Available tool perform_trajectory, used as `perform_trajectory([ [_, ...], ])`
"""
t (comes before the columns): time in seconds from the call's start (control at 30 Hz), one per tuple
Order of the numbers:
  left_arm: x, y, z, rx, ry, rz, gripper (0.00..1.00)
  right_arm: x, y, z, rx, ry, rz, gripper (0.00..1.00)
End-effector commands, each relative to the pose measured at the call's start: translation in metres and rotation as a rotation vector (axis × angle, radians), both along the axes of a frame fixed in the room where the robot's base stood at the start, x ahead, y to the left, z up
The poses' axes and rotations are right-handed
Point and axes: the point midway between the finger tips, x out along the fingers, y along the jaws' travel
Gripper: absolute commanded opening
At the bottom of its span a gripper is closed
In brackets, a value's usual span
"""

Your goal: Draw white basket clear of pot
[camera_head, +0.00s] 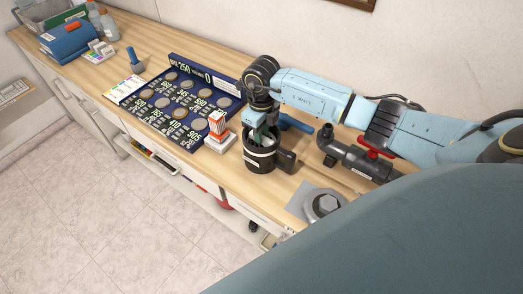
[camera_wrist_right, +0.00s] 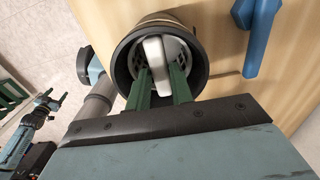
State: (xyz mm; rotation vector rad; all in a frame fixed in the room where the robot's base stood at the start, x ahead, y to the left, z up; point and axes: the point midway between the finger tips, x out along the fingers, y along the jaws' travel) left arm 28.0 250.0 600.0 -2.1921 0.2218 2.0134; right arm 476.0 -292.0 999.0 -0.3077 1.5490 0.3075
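The black round pot (camera_head: 259,160) stands on the wooden counter, with a short dark pipe (camera_head: 286,160) at its side. In the right wrist view I look down past its dark rim (camera_wrist_right: 122,52). The white basket (camera_wrist_right: 181,55), with slotted walls, sits inside the pot. Its pale handle (camera_wrist_right: 153,55) stands across the middle. My right gripper (camera_wrist_right: 162,80) reaches into the pot mouth from above. Its green fingers lie on either side of the handle and appear shut on it. The basket's lower part is hidden.
A red-and-white item (camera_head: 217,125) on a white base stands just left of the pot. A blue tool (camera_head: 295,123) lies behind it. A dark pipe fitting (camera_head: 355,157) lies right, a grey hex part (camera_head: 324,203) in front right. A dark coin board (camera_head: 188,103) is left.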

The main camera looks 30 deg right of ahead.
Motion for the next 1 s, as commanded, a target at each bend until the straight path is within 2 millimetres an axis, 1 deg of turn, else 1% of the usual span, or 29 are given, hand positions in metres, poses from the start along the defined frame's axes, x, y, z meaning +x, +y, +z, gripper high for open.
perform_trajectory([
  [0.03,0.000,0.000,0.000,0.000,0.000,0.000,0.68,0.000,0.000,0.000,0.000,0.000,0.000,0.15],
  [0.13,0.001,0.000,0.000,0.000,-0.001,0.000,0.68,0.000,0.000,0.000,0.000,0.000,0.000,0.02],
  [0.17,0.001,0.000,0.000,0.000,-0.001,0.000,0.68,0.000,0.000,0.000,0.000,0.000,0.000,0.00],
  [0.53,0.005,0.000,0.001,0.000,-0.006,0.001,0.68,0.000,0.000,0.001,0.000,0.000,0.000,0.00],
  [1.0,0.005,0.000,0.009,-0.001,-0.008,0.001,0.68,0.000,0.000,0.012,0.000,-0.001,0.000,0.00],
])
